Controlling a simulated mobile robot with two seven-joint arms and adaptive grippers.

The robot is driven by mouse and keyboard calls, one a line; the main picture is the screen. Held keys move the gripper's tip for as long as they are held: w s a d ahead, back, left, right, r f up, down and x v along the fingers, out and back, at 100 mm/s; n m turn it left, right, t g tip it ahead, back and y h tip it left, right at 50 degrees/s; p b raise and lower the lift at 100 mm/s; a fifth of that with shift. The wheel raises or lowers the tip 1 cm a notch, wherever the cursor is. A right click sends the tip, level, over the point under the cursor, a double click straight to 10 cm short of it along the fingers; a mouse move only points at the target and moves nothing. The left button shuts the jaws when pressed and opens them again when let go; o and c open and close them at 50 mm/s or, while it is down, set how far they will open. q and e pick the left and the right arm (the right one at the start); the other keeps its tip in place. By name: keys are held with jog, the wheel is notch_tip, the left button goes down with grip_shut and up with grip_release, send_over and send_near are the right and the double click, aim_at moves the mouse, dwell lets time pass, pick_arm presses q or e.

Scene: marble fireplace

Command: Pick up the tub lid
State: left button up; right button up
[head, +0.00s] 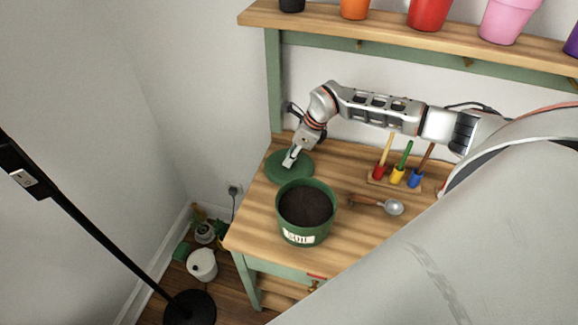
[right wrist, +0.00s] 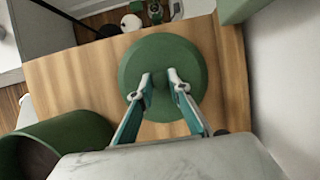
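The tub lid (head: 285,168) is a round green disc lying flat on the wooden bench top, behind and left of the tub. My right gripper (head: 290,158) is over the lid in the head view. In the right wrist view the lid (right wrist: 135,62) is ahead, and the two fingertips of my right gripper (right wrist: 160,78) stand apart over its middle, around a small raised part that looks like a knob. I cannot tell whether the fingers touch it. The green tub (head: 304,215), full of dark soil, stands in front of the lid. My left gripper is not in view.
A metal scoop (head: 385,205) lies right of the tub. A small rack (head: 394,178) holds red, yellow and blue tools behind it. A shelf (head: 400,32) with coloured pots runs above the bench. The bench's left edge is close to the lid.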

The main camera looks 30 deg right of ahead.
grip_shut()
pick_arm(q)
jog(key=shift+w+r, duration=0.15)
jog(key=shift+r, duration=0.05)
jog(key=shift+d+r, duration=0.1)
